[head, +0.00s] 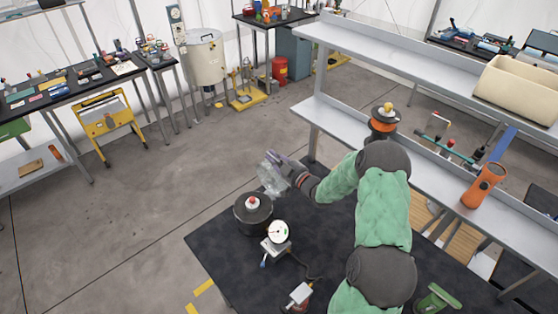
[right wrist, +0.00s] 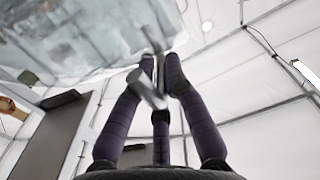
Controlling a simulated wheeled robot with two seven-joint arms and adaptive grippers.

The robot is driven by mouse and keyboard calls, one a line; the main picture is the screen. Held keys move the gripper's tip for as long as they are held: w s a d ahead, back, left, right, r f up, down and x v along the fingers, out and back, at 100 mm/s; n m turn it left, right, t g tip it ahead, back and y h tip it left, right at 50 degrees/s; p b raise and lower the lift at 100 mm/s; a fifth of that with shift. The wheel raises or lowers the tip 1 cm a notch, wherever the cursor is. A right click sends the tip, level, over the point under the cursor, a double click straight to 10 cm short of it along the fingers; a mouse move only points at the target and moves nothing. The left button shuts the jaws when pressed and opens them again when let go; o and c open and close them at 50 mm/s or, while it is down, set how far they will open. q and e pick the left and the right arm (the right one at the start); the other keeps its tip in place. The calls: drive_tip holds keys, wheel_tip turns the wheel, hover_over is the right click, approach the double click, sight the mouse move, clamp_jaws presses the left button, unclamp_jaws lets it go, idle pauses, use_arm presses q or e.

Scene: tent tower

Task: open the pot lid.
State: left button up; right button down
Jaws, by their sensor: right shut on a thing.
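The dark pot (head: 256,226) stands on the black table. My right gripper (head: 283,172) is above and to the right of the pot, apart from the lid. It is shut on a clear, translucent object (head: 270,179), held in the air. In the right wrist view, the fingers (right wrist: 158,75) close on this object (right wrist: 85,35), which fills the upper left. What the object is, I cannot tell. My left gripper is not in view.
A device with a round white dial (head: 277,232) stands close to the pot, with a cable. A grey shelf (head: 345,124) holds an orange pot-like thing (head: 383,122) and an orange flashlight (head: 483,187). A green object (head: 436,299) is at the lower right. The table's left part is bare.

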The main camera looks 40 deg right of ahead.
drive_tip(key=shift+s+a, duration=0.15)
drive_tip(key=shift+a, duration=0.5)
drive_tip(key=shift+d+f, duration=0.1)
drive_tip(key=shift+d, duration=0.2)
drive_tip(key=c, duration=1.6)
unclamp_jaws()
drive_tip(key=shift+o, duration=1.4)
drive_tip(key=shift+s+a, duration=0.1)
drive_tip(key=shift+s, duration=0.15)
drive_tip(key=s+d, duration=0.1)
drive_tip(key=s, duration=1.1)
drive_tip(key=shift+d, duration=0.1)
